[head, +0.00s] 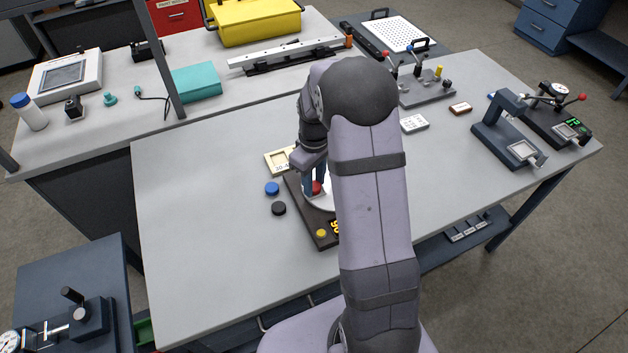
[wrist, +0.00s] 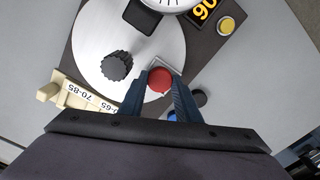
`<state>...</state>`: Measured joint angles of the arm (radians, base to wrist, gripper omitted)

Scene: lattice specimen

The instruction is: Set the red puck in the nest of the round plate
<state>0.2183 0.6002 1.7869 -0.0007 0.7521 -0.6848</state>
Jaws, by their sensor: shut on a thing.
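The red puck (wrist: 159,80) is between the two fingers of my gripper (wrist: 160,88) in the wrist view, over the edge of the round plate. In the head view the red puck (head: 316,187) shows small between the fingers of my gripper (head: 316,185). The round plate (wrist: 88,32) is silver, on a dark base (head: 325,240), with a black knob on it. A pale edge beside the puck may be part of the nest; the fingers hide most of it. I cannot tell whether the puck touches the plate.
A blue puck (head: 271,188) and a black puck (head: 278,208) lie left of the base. A yellow button (head: 321,233) sits on the base's front corner. A cream labelled block (head: 277,162) stands behind it. The table's left part is clear.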

